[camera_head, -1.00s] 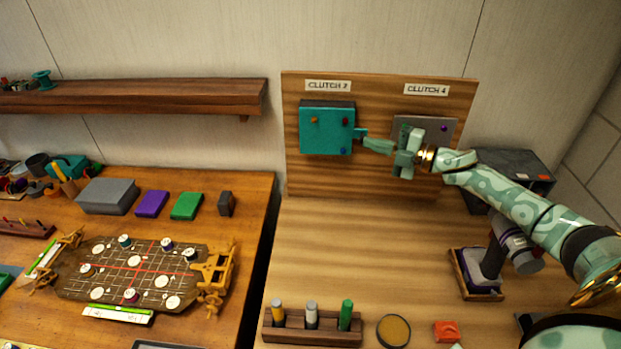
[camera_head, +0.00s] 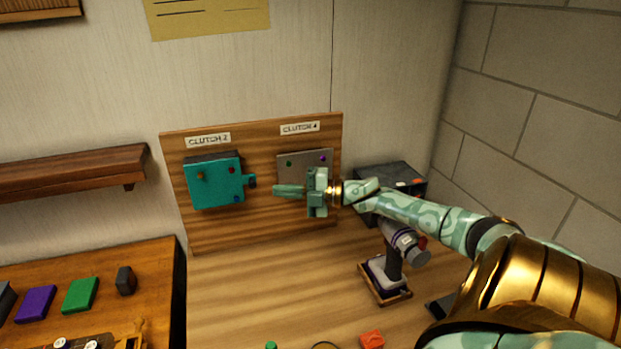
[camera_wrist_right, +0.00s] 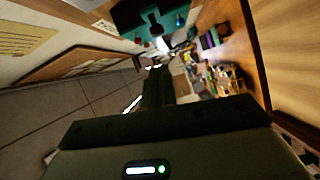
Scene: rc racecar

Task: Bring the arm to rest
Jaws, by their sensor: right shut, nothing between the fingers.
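My right arm comes in from the right in the head view. Its right gripper (camera_head: 277,190) is shut and empty, pointing left in front of the wooden board. The teal clutch box (camera_head: 214,183), under the "CLUTCH 2" label, has a tab on its right side. A small gap separates my fingertips from that tab. The grey plate (camera_head: 293,166) under "CLUTCH 4" is partly hidden behind my gripper. My left gripper is not in view.
The wooden board (camera_head: 176,228) stands at the back of the right table. A shelf (camera_head: 70,172) is at left.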

